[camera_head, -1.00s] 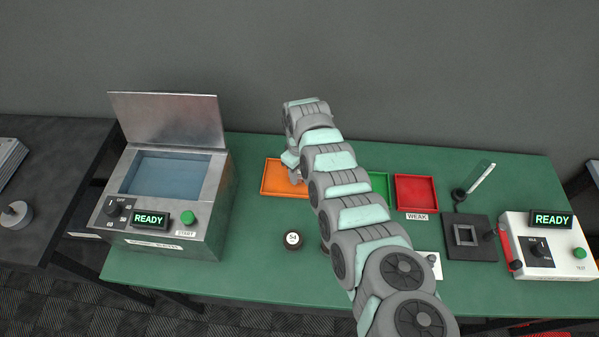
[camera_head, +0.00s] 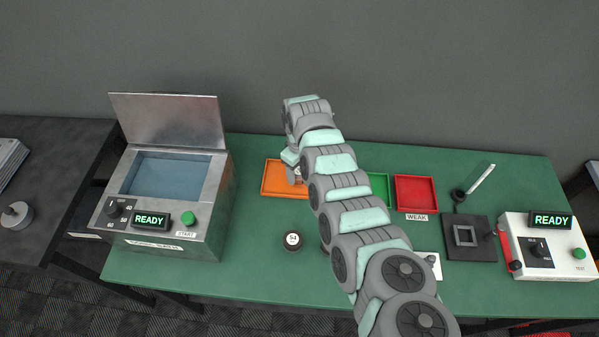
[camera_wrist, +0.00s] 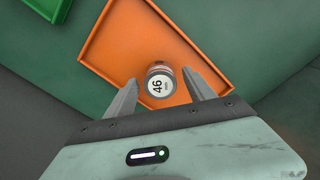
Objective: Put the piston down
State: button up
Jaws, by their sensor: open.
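In the wrist view, a piston (camera_wrist: 160,80) with a white top marked 46 stands in the orange tray (camera_wrist: 121,44). My gripper (camera_wrist: 161,86) is open, with one finger on each side of the piston and a visible gap to both. In the head view, my arm reaches over the orange tray (camera_head: 275,183), and only a small part of the piston (camera_head: 298,173) shows beside my gripper. A second dark piston (camera_head: 293,240) marked 54 stands on the green table in front of the tray.
A metal bath (camera_head: 165,190) with a raised lid stands left. A green tray (camera_head: 379,185) and a red tray (camera_head: 416,192) labelled WEAK lie right of my arm. A black fixture (camera_head: 470,238) and a white READY tester (camera_head: 548,246) stand further right.

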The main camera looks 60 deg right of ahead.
aim_at(300, 171)
notch_tip(300, 171, up, 11)
jog(key=shift+f, duration=0.2)
dwell(0.3)
